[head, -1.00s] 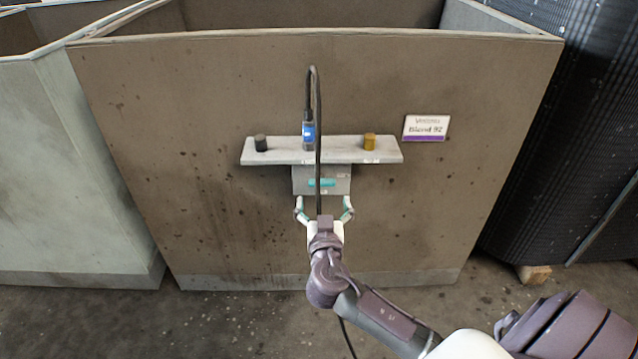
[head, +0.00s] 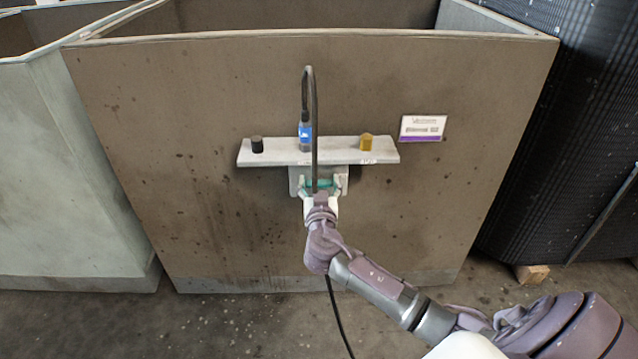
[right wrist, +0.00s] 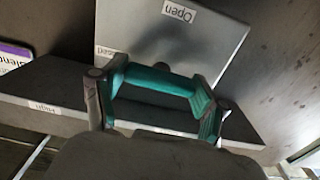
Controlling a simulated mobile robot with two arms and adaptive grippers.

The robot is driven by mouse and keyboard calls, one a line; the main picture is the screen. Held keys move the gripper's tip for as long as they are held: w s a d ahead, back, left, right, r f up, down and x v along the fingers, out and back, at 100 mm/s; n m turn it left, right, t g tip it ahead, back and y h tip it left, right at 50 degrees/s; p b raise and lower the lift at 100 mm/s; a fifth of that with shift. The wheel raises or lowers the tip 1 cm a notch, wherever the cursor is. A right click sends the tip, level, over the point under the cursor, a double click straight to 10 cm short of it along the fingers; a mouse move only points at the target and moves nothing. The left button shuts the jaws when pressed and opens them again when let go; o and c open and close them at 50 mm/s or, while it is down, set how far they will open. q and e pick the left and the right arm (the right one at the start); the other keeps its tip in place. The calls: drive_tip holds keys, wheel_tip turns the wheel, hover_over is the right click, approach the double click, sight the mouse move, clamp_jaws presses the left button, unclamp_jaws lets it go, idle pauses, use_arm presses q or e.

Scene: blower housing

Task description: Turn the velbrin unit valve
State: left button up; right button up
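The valve is a teal bar handle (head: 319,184) on a grey box (head: 296,174) under a light shelf on the brown housing wall. In the right wrist view the teal handle (right wrist: 160,79) spans between my fingertips, with a dark hub behind it. The grey box face there carries an "Open" label (right wrist: 179,11) and a partly hidden label that seems to read "Closed". My right gripper (head: 321,186) has one finger at each end of the handle and appears shut on it; I see no gap at either end. My left gripper is out of view.
The shelf (head: 345,151) holds a black knob (head: 257,145), a blue-banded connector (head: 305,135) and a yellow-brown knob (head: 366,143). A black cable (head: 315,110) loops down in front of the box, close to my gripper. A sign plate (head: 422,128) is at right.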

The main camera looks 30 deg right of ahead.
drive_tip(key=c, duration=0.5)
